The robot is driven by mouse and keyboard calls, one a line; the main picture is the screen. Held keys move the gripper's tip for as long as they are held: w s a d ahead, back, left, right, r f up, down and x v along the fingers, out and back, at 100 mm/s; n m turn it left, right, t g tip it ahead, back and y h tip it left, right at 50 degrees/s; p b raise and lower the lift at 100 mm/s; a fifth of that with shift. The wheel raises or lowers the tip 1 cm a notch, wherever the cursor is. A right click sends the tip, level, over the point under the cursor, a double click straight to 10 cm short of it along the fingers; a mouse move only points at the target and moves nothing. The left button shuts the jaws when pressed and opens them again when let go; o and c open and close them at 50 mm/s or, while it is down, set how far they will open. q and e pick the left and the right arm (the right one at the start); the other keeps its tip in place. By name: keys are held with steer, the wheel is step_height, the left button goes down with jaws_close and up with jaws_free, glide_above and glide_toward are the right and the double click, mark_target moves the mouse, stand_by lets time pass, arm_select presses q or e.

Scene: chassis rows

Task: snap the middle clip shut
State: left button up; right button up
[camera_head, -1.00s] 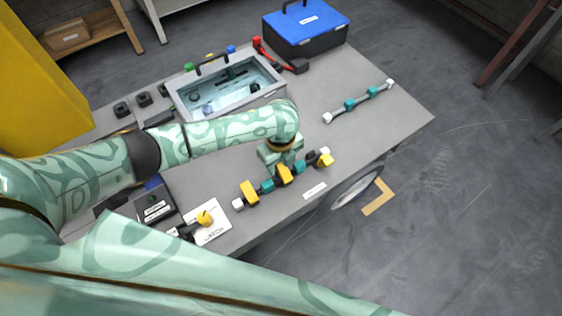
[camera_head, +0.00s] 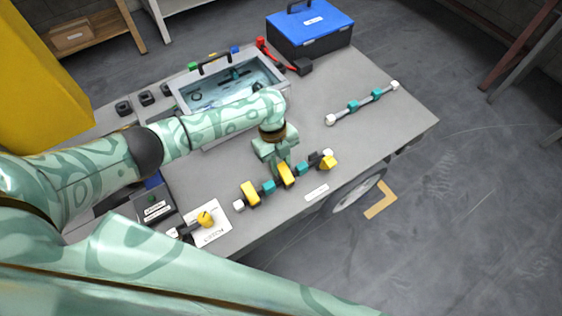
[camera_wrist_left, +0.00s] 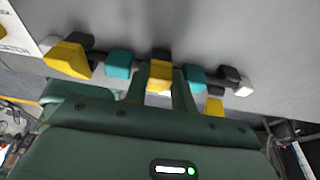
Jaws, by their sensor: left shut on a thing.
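The near rod (camera_head: 268,187), with white ends and teal sleeves, lies along the table's front edge in three clips with yellow levers. The middle clip (camera_head: 286,175) has its yellow lever over the rod; it also shows in the left wrist view (camera_wrist_left: 160,75). My left gripper (camera_head: 281,166) is shut on the middle clip, its fingers (camera_wrist_left: 160,92) at either side of the yellow lever. The left clip (camera_head: 250,193) has its yellow part across the rod. The right clip's yellow part (camera_head: 329,162) sits off to the side of its black base. My right gripper is not in view.
A second rod (camera_head: 360,103) lies at the right of the table. A grey-rimmed tray (camera_head: 183,104), a blue toolbox (camera_head: 312,30) and a red-handled tool (camera_head: 262,44) stand behind. A white card (camera_head: 212,234) with a yellow-knobbed piece lies at the front left.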

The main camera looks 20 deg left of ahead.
arm_select(q)
steer(key=o, duration=1)
steer(key=p+v, duration=0.6)
steer(key=v, duration=1)
steer(key=shift+r, duration=0.15)
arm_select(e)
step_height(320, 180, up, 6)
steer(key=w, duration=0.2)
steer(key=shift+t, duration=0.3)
arm_select(q)
steer(key=shift+s+d, duration=0.1)
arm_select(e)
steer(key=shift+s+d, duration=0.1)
